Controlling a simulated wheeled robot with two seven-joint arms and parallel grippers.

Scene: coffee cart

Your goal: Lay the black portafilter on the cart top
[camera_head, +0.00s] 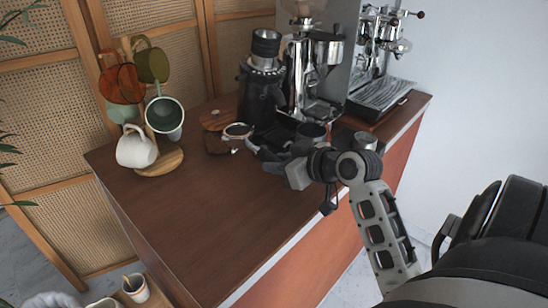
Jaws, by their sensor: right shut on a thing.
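The black portafilter (238,131) shows as a round metal-rimmed head at the middle of the cart, just beyond the fingertips of my right gripper (262,155). My right gripper comes in from the right, low over the cart top (215,210), and is shut on the portafilter's handle side. The handle is mostly hidden by the fingers. I cannot tell whether the head touches the surface below it. My left gripper is not in view.
A black grinder (262,95) and a chrome espresso machine (385,45) stand at the back. A dark cup (312,131) and a metal cylinder (366,140) are near my right wrist. A mug tree with a white mug (136,148) stands at left. The front cart top is clear.

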